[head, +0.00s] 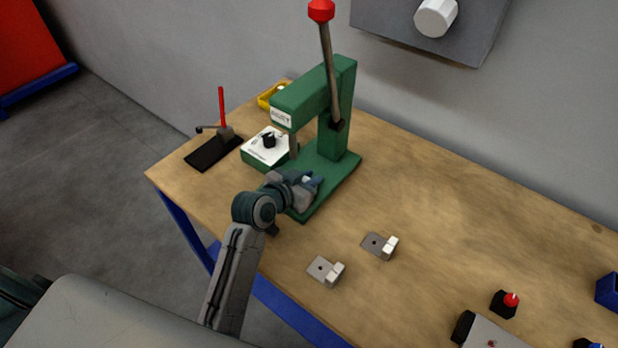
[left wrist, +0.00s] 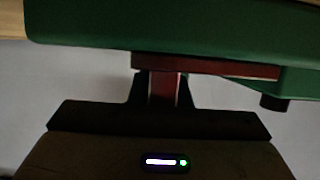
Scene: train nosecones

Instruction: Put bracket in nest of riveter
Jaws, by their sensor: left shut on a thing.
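The green riveter (head: 343,110) stands on the table, with a long lever topped by a red ball. My left gripper (head: 312,182) is at the front of the riveter's base, below the ram. In the left wrist view, my left gripper (left wrist: 163,90) is shut on a narrow reddish-looking piece, apparently a bracket (left wrist: 205,68), close to the green riveter body (left wrist: 150,35). I cannot tell whether the piece touches the riveter. The nest is not clearly visible. Two more metal brackets lie on the table, one nearer (head: 322,268) and one farther (head: 376,244). My right gripper is not in view.
A white-topped box with a black knob (head: 268,145) stands left of the riveter. A red-button box (head: 505,303) is at the lower right. The table's right middle is clear.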

